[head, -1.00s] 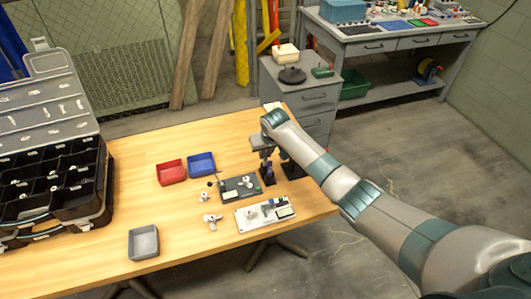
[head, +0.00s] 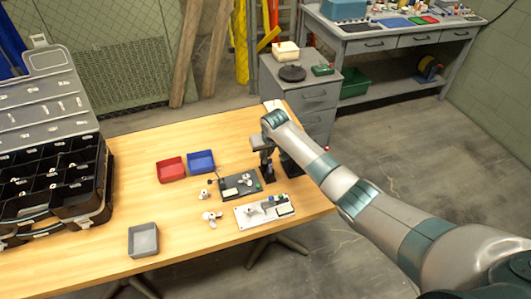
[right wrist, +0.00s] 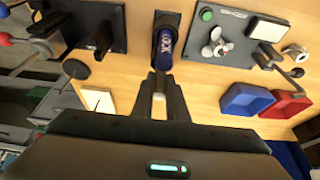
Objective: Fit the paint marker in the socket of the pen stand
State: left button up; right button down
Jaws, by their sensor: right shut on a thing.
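The paint marker (right wrist: 166,44) has a blue barrel with white lettering and shows just beyond my fingertips in the right wrist view. The black pen stand (right wrist: 167,20) is around and behind its far end; I cannot tell how deep the marker sits in the socket. In the head view the small dark stand (head: 268,178) is near the table's right end, under my right gripper (head: 266,164). My right gripper (right wrist: 160,84) is shut on the marker's near end, and its fingers partly hide it. My left gripper is out of view.
A dark board with a green button (right wrist: 232,35) lies beside the stand. Blue (right wrist: 246,100) and red (right wrist: 287,104) bins are near it. Another dark fixture (right wrist: 98,28) stands on the other side. A white board (head: 264,212) and grey tray (head: 144,240) lie nearer the front.

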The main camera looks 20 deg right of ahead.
jog(key=shift+f, duration=0.3)
dwell(0.4)
jog(key=c, duration=1.7)
grip_release()
jog(key=shift+o, duration=0.2)
jog(key=shift+r, duration=0.1)
jog(key=b+v, duration=0.3)
jog(key=v, duration=1.4)
jog(key=shift+s, duration=0.15)
jog(key=shift+r, duration=0.15)
